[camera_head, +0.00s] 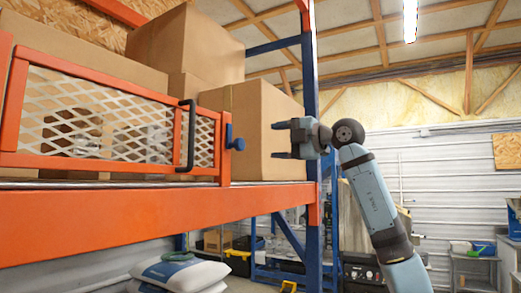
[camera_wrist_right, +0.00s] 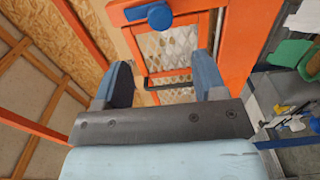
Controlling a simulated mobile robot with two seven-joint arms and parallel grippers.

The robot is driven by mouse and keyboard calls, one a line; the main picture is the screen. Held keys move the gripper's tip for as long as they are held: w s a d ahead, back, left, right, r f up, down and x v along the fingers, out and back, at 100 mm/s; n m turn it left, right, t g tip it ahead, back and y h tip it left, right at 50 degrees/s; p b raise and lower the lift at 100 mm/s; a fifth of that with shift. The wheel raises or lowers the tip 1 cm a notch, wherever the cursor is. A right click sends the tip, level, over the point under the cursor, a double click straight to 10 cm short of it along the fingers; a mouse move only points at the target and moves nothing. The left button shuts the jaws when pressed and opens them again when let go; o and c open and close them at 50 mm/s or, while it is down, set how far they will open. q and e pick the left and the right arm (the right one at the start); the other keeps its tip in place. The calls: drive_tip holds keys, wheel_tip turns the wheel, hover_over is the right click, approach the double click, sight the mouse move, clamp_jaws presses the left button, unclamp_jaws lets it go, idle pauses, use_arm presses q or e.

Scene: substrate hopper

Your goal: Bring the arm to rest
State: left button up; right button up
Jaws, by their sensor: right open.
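My right arm (camera_head: 372,200) rises from the lower right in the head view. My right gripper (camera_head: 278,140) is raised and points left, in front of a cardboard box (camera_head: 262,110) on the orange rack. Its jaws are apart with nothing between them. In the right wrist view the two fingers of the gripper (camera_wrist_right: 163,80) stand wide apart, with the mesh gate (camera_wrist_right: 170,45) beyond them. A blue knob (camera_wrist_right: 159,15) is at the top of that view. The left gripper is not in view.
The orange gate (camera_head: 110,120) has a black handle (camera_head: 187,135) and a blue latch knob (camera_head: 236,144). A blue upright (camera_head: 311,80) stands close to my right gripper. White sacks (camera_head: 182,272) lie below the orange beam (camera_head: 130,222). Open space lies right of my arm.

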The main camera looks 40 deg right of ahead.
drive_tip(key=shift+v, duration=0.9)
